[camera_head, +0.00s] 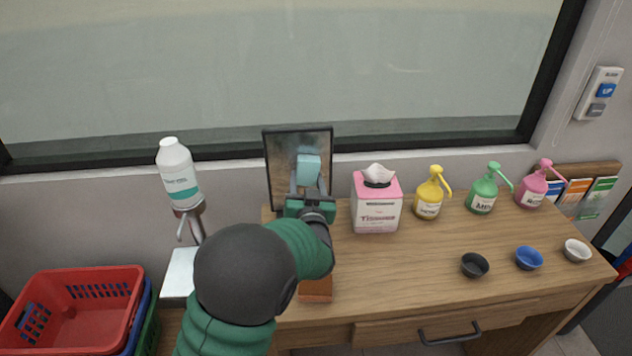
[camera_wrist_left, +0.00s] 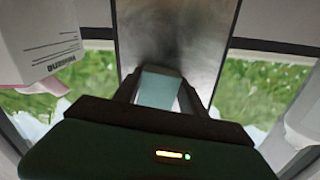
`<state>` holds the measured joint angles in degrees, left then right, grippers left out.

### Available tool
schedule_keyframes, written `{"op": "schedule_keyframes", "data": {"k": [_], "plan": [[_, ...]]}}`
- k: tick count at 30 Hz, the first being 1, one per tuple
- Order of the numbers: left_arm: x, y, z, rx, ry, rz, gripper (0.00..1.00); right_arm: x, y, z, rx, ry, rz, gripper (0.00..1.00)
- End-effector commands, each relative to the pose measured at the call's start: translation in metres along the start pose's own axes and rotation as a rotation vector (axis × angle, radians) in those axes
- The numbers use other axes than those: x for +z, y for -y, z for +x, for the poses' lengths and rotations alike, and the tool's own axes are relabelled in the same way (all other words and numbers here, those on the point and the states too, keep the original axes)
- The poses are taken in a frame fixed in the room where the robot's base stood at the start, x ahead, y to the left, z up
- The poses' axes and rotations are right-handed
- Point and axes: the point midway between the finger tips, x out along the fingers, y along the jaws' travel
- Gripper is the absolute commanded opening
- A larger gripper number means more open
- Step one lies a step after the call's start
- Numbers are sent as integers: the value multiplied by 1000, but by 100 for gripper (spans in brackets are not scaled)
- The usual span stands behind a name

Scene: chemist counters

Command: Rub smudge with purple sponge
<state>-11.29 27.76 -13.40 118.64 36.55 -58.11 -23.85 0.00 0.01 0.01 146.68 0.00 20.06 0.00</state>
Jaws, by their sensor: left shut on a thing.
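A dark-framed mirror-like panel (camera_head: 285,165) stands upright at the back left of the wooden counter. Its grey face (camera_wrist_left: 178,30) looks cloudy and blotchy in the left wrist view; I cannot make out a clear smudge edge. My left gripper (camera_head: 309,190) is in front of the panel, shut on a light blue sponge-like block (camera_head: 308,168). The block also shows between the fingers in the left wrist view (camera_wrist_left: 158,90). It looks pale blue, not purple. It is close to the panel; I cannot tell whether they touch. My right gripper is not in view.
A tissue box (camera_head: 376,212) stands right of the panel, then yellow (camera_head: 428,200), green (camera_head: 482,192) and pink (camera_head: 531,188) pump bottles. Three small bowls (camera_head: 528,258) sit at front right. A white dispenser bottle (camera_head: 178,178) and red basket (camera_head: 85,300) are left. Middle counter is clear.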

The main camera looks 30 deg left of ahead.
Motion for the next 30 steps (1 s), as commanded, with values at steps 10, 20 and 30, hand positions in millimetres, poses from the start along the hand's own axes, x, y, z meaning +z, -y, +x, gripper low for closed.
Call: {"op": "schedule_keyframes", "data": {"k": [10, 20, 30], "plan": [[5, 36, 0, -17, -1, -2, 5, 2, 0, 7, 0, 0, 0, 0], [10, 62, -3, -15, -1, -1, 5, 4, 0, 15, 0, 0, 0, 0], [9, 64, -5, -9, -1, 0, 5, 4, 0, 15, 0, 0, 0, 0]]}}
